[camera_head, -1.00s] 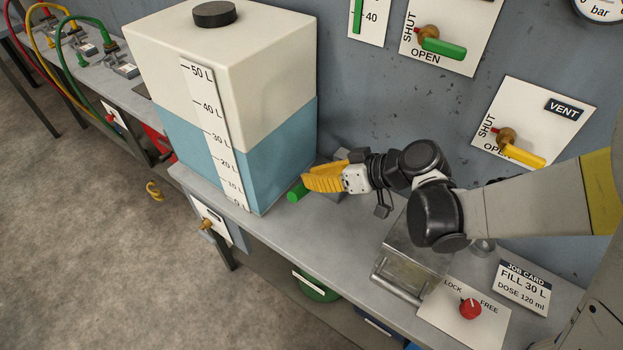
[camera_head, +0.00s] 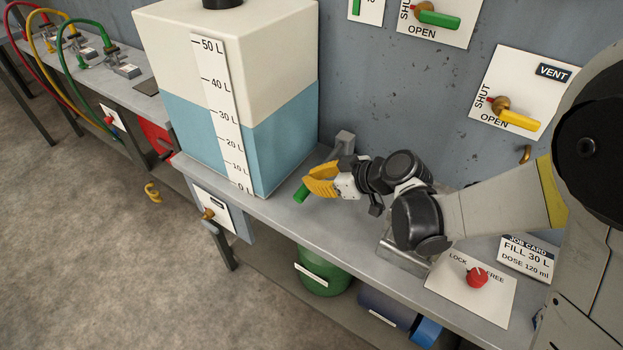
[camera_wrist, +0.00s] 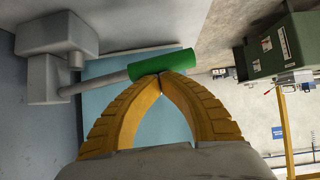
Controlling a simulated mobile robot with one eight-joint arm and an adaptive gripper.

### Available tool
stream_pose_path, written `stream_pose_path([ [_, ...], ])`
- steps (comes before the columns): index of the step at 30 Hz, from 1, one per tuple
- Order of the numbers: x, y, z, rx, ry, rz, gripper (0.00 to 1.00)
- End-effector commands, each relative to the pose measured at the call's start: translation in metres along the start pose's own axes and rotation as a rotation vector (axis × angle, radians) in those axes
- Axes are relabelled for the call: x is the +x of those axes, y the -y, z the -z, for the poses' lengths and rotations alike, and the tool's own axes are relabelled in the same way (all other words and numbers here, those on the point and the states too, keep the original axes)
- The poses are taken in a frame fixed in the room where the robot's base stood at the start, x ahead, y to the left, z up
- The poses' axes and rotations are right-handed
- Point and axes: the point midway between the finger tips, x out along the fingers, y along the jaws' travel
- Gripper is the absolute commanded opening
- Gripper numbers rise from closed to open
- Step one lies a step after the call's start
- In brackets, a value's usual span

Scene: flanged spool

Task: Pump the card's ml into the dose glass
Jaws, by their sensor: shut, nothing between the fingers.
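The green hand grip (camera_head: 301,193) of a lever stands over the bench by the tank's right side. In the wrist view the grip (camera_wrist: 165,64) sits on a metal rod from a grey block (camera_wrist: 55,75). My gripper (camera_head: 306,186) is shut and empty. Its yellow fingertips meet right at the grip, seemingly touching it from outside, not around it. The job card (camera_head: 526,257) reads FILL 30 L, DOSE 120 ml. I cannot make out the dose glass; my arm covers part of the bench.
A red knob (camera_head: 477,278) sits on a LOCK/FREE plate at the bench front. The yellow vent valve handle (camera_head: 519,121) and a green valve handle (camera_head: 439,19) are on the wall.

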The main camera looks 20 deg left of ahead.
Motion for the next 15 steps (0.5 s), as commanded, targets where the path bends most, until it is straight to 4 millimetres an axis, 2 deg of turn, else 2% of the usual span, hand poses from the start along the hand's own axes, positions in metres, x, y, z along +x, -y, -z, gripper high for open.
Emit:
stream_pose_path([
  [10, -0.001, 0.000, 0.001, 0.000, 0.000, -0.001, 0.00],
  [15, -0.011, -0.001, 0.015, 0.000, 0.000, -0.001, 0.00],
])
